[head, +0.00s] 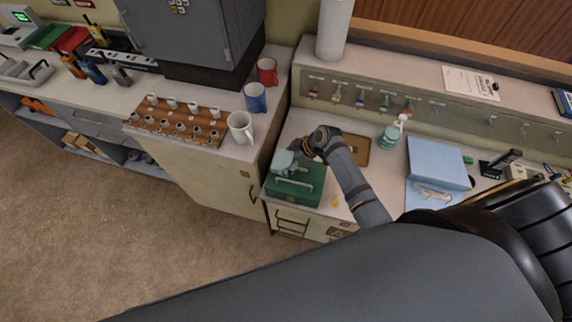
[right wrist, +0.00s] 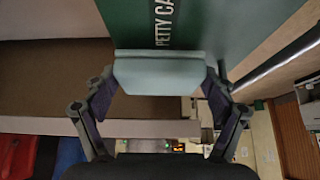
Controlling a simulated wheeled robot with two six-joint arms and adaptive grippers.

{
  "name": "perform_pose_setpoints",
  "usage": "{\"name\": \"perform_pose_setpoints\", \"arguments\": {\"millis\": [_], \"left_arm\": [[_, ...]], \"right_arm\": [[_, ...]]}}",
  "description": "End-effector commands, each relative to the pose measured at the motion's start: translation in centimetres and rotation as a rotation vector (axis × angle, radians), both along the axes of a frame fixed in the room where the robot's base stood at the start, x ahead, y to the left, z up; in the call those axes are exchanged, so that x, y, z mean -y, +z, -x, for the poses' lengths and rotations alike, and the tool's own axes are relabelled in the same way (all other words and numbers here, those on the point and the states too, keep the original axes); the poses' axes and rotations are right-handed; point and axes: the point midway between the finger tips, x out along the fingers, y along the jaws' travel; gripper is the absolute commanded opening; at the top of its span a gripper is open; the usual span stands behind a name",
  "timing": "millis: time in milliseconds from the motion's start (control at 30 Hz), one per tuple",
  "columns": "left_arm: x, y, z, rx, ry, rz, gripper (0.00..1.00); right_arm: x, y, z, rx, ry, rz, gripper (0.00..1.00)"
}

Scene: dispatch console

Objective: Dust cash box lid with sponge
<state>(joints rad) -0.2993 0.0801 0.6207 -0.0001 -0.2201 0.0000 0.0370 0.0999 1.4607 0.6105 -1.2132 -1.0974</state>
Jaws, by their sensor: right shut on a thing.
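The green cash box (head: 309,184) sits on the lower desk at its left end, with a handle on its front. Its lid, lettered "PETTY CA…", fills the top of the right wrist view (right wrist: 225,25). My right gripper (head: 287,155) is above the box's back left part. It is shut on a pale blue-green sponge (right wrist: 160,76), held between both fingers. The sponge (head: 284,162) is at the lid; whether it touches cannot be told. My left gripper is not in view.
A brown tray (head: 358,147) and a spray bottle (head: 391,134) stand behind the box. A small yellow-orange item (head: 335,202) lies to its right. A blue box (head: 436,158) is further right. A white mug (head: 240,127) stands on the higher counter to the left.

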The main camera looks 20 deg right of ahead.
Motion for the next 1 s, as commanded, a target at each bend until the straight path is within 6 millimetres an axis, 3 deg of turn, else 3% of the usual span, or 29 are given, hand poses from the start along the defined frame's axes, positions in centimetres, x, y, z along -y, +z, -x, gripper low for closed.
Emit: {"name": "perform_pose_setpoints", "arguments": {"millis": [367,867,1000], "left_arm": [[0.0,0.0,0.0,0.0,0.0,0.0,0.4],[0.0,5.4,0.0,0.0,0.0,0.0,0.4],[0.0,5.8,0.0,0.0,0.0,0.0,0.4]], "right_arm": [[0.5,0.4,-0.7,0.006,0.0,0.005,0.54],[0.5,6.1,-0.7,0.009,0.0,0.007,0.54],[0.5,6.4,-0.7,0.007,-0.001,0.007,0.54]]}}
